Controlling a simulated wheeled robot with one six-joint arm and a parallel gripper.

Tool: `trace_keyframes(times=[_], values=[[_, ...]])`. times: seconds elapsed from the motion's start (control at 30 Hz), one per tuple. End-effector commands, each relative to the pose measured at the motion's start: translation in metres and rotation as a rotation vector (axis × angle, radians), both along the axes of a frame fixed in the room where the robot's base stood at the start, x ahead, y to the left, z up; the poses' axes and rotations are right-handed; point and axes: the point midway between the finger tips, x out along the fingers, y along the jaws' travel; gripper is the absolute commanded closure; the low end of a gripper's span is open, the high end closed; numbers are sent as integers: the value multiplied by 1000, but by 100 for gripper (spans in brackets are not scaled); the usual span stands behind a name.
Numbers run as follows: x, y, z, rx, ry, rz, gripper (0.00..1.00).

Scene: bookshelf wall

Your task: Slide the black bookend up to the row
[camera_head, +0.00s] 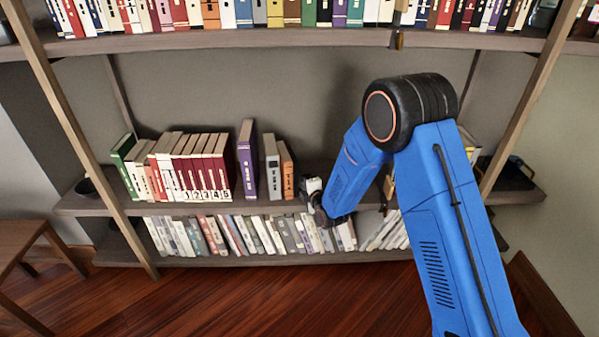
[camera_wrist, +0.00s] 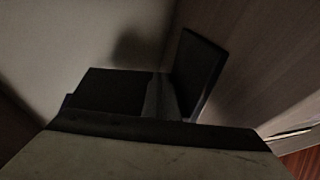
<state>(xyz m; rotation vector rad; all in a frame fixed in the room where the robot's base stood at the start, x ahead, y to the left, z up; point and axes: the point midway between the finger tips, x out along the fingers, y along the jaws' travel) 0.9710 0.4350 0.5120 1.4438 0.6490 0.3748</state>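A row of books (camera_head: 185,165) stands on the middle shelf, with several dark red ones at its right part. To its right stand a purple book (camera_head: 246,158), a grey book (camera_head: 272,165) and an orange-brown book (camera_head: 287,170). My gripper (camera_head: 312,190) is low over the same shelf, just right of the orange-brown book; its fingers are too small to make out. In the wrist view, a black upright plate (camera_wrist: 201,76) beside a dark flat part looks like the black bookend, close ahead. I cannot tell whether my gripper touches it. In the head view I cannot pick the bookend out.
A packed book row (camera_head: 250,14) fills the upper shelf. Leaning books (camera_head: 245,236) fill the lower shelf. A dark tray-like object (camera_head: 512,174) lies at the middle shelf's right end, and a dark bowl (camera_head: 86,187) at its left end. My arm hides the shelf's right part.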

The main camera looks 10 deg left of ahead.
Motion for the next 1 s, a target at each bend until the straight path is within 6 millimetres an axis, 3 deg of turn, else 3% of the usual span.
trace_keyframes(times=[1.0], values=[[-15,49,0,0,-1,3,100]])
